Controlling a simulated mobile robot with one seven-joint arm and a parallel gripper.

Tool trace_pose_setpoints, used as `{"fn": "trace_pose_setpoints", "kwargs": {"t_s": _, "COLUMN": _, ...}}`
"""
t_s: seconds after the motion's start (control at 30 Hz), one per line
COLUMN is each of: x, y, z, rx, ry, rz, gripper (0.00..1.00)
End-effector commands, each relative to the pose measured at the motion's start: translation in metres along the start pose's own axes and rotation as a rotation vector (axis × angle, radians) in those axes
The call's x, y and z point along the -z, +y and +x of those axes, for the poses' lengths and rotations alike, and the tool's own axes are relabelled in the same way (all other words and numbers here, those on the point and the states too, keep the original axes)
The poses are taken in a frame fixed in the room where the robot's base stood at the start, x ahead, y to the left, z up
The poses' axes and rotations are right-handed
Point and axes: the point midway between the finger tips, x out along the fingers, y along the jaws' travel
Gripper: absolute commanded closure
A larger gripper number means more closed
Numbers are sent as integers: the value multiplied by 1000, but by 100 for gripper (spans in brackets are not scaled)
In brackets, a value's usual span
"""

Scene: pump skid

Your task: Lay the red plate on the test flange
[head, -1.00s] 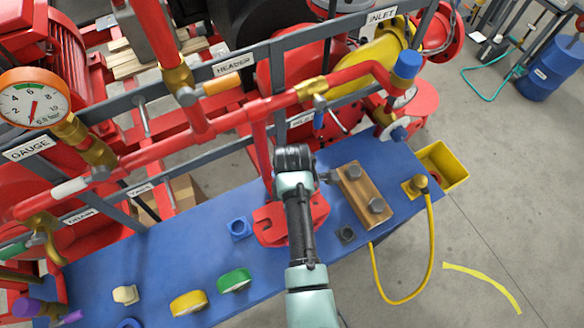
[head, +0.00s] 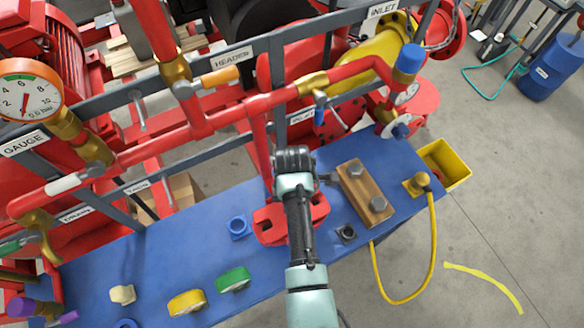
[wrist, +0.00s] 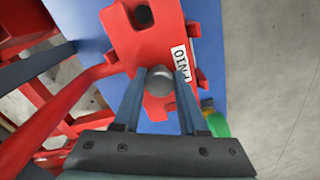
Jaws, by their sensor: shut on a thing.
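My gripper (wrist: 160,95) has its two fingers closed on a grey round knob (wrist: 160,82) in the wrist view. The knob looks like the red plate's handle, but I cannot tell plate from flange where the reds overlap. In the head view my gripper (head: 293,160) is above the blue bench, and my arm partly covers a notched red piece (head: 270,224) there. Contact between the plate and anything below is hidden.
Red pipes (head: 240,108) run close behind my gripper. A yellow bin (head: 458,165) is at the right end.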

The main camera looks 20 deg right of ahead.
Motion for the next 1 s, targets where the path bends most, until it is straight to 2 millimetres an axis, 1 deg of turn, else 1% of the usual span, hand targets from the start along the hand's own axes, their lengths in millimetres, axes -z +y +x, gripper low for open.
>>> {"fn": "trace_pose_setpoints", "kwargs": {"t_s": 0.27, "x": 0, "y": 1, "z": 0, "rx": -3, "ry": 0, "rz": 0, "gripper": 100}}
{"fn": "trace_pose_setpoints", "kwargs": {"t_s": 0.3, "x": 0, "y": 1, "z": 0, "rx": -3, "ry": 0, "rz": 0, "gripper": 52}}
{"fn": "trace_pose_setpoints", "kwargs": {"t_s": 0.37, "x": 0, "y": 1, "z": 0, "rx": -3, "ry": 0, "rz": 0, "gripper": 41}}
{"fn": "trace_pose_setpoints", "kwargs": {"t_s": 0.4, "x": 0, "y": 1, "z": 0, "rx": -3, "ry": 0, "rz": 0, "gripper": 34}}
{"fn": "trace_pose_setpoints", "kwargs": {"t_s": 0.47, "x": 0, "y": 1, "z": 0, "rx": -2, "ry": 0, "rz": 0, "gripper": 24}}
{"fn": "trace_pose_setpoints", "kwargs": {"t_s": 0.77, "x": 0, "y": -1, "z": 1, "rx": 1, "ry": 0, "rz": 0, "gripper": 24}}
{"fn": "trace_pose_setpoints", "kwargs": {"t_s": 0.87, "x": 0, "y": 0, "z": -4, "rx": -1, "ry": 0, "rz": 0, "gripper": 24}}
{"fn": "trace_pose_setpoints", "kwargs": {"t_s": 1.0, "x": 0, "y": 1, "z": -22, "rx": -5, "ry": 0, "rz": 0, "gripper": 24}}
